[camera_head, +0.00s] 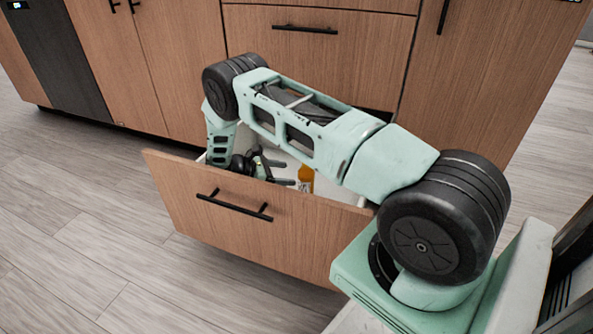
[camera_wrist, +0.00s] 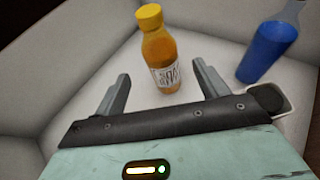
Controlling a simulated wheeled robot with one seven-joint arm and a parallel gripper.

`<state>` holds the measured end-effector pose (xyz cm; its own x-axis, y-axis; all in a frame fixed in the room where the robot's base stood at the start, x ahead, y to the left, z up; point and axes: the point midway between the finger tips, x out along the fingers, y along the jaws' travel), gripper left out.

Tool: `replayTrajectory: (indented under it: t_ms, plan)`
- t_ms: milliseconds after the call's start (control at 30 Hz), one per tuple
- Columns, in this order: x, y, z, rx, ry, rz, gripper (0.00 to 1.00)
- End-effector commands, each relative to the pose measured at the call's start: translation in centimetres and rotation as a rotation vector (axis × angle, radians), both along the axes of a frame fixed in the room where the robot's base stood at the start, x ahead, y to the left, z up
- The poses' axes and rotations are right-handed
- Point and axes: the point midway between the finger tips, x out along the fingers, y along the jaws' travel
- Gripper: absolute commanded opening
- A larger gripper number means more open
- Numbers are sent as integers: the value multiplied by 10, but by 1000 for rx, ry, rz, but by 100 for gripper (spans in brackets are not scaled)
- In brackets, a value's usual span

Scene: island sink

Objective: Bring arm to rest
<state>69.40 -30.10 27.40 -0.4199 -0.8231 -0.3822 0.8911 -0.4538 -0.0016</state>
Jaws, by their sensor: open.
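My gripper (camera_head: 283,172) is low inside the open drawer (camera_head: 250,215) in the head view, with my arm reaching over the drawer front. In the wrist view my gripper (camera_wrist: 162,92) is open, with its two fingers apart and nothing held between them. An orange bottle with a yellow cap and white label (camera_wrist: 160,55) stands in the drawer just beyond the fingertips, in line with the gap. A small part of the orange bottle (camera_head: 306,178) also shows in the head view beside the gripper.
In the wrist view a blue bottle (camera_wrist: 262,48) is to the right in the drawer, and a white container with a dark top (camera_wrist: 270,100) is near the right finger. Wooden cabinets (camera_head: 320,55) stand behind the drawer. Bare floor (camera_head: 80,230) lies to the left.

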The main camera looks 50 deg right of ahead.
Motion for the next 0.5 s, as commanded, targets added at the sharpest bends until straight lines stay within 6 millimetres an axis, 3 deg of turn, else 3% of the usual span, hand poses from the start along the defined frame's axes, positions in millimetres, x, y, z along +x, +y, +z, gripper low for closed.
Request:
replayTrajectory:
  t_ms: [200,500]
  plan:
    - [6,13,6,-1,1,-1,73]
    - [7,14,6,0,0,-1,73]
